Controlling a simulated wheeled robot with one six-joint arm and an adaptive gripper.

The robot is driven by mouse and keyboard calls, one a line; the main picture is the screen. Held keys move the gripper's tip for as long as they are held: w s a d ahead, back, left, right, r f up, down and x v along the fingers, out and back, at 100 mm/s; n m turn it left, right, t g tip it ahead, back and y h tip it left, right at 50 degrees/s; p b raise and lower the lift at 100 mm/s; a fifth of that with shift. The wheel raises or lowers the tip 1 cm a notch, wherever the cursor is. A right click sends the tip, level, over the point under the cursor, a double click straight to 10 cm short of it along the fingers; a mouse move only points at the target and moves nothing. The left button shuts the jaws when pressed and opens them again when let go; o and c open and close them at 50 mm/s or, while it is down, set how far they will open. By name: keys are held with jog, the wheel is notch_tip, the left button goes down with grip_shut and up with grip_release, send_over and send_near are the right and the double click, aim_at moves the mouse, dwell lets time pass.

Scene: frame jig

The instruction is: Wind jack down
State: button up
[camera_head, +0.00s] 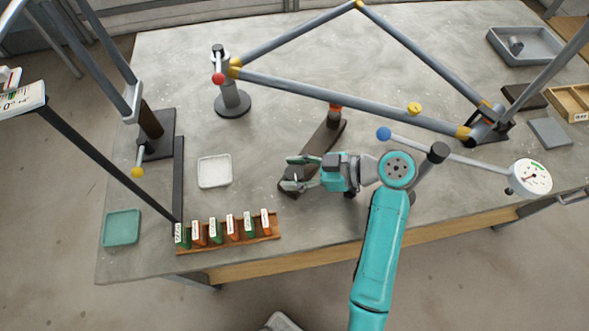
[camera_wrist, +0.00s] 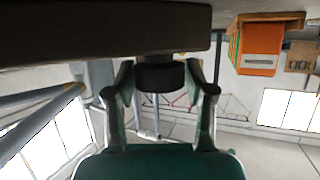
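The jack seems to be the long dark brown bar (camera_head: 322,142) lying on the table, with an orange-topped post (camera_head: 335,108) at its far end. A dark round knob (camera_wrist: 160,76) is at its near end, close under the dark bar in the wrist view (camera_wrist: 90,30). My gripper (camera_head: 295,174) is at this near end, low over the table. In the wrist view its two fingers (camera_wrist: 161,80) stand on either side of the knob, very close to it. I cannot tell whether they touch it. The knob's far side is hidden.
A grey tube frame (camera_head: 340,95) spans above the bar, joined to a round-based post (camera_head: 232,98) at left. A dial gauge (camera_head: 530,176) is at right. A card rack (camera_head: 228,245), white tray (camera_head: 214,171) and teal tray (camera_head: 121,228) lie left. Bare table shows between them.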

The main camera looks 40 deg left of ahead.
jog(key=shift+o, duration=0.6)
jog(key=shift+r, duration=0.1)
